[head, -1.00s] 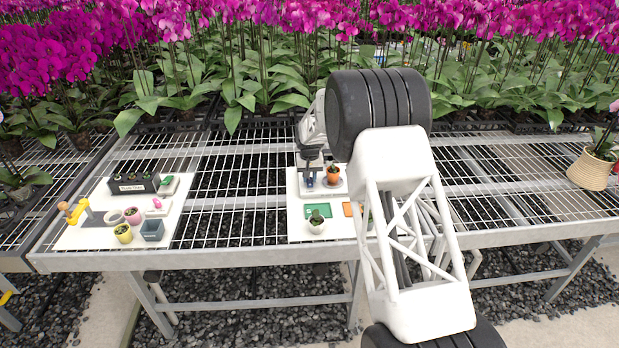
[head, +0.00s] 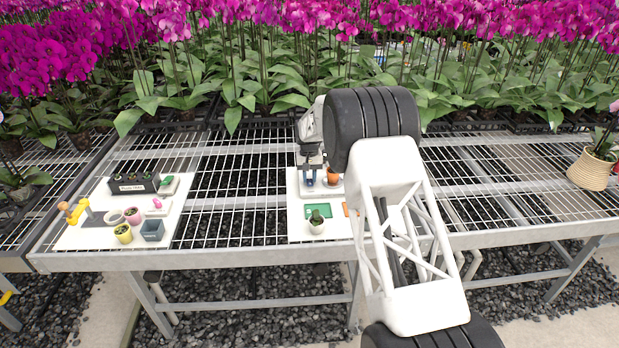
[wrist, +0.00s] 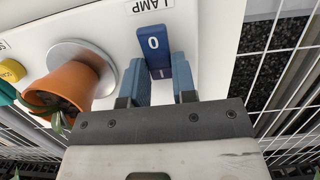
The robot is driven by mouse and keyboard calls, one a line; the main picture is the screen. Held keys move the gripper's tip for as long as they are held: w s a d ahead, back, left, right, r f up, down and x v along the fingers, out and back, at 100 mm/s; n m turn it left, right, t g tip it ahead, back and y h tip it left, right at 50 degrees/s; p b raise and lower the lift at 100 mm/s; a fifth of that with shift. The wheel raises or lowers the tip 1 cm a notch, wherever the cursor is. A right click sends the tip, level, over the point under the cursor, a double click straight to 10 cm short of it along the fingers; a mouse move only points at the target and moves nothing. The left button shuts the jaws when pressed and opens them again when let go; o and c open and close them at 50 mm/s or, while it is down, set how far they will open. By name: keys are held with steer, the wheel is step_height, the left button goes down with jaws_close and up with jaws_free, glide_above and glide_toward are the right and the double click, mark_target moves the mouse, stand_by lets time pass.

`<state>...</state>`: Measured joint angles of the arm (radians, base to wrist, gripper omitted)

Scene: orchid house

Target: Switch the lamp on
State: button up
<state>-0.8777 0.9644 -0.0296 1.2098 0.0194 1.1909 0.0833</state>
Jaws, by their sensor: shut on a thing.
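The lamp switch (wrist: 153,45) is a blue rocker on a white board beside a label reading LAMP (wrist: 148,5). Its O half lies farther from my gripper, and its I half sits between the fingers. I cannot tell which half is pressed down. My gripper (wrist: 159,80) is shut on the I end, one blue finger on each side. In the head view my gripper (head: 309,178) is small at the back of the right white board (head: 297,232), and the switch is hard to make out there. No lamp is clearly seen.
An orange pot (wrist: 68,88) on a round grey saucer (wrist: 103,52) stands close left of the switch in the wrist view. A small cactus pot (head: 316,226) and a green patch (head: 322,210) are nearer the front. Another board (head: 75,237) with pots lies left.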

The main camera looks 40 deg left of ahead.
steer(key=o, duration=0.9)
steer(key=shift+r, duration=0.1)
steer(key=shift+w+a+r, duration=0.15)
steer(key=shift+w+r, duration=0.05)
steer(key=shift+r, duration=1.05)
steer(key=shift+w+a+r, duration=0.15)
steer(key=shift+a+r, duration=0.05)
steer(key=shift+r, duration=1.05)
steer(key=shift+w+a+r, duration=0.15)
steer(key=shift+w+r, duration=0.05)
steer(key=shift+r, duration=1.05)
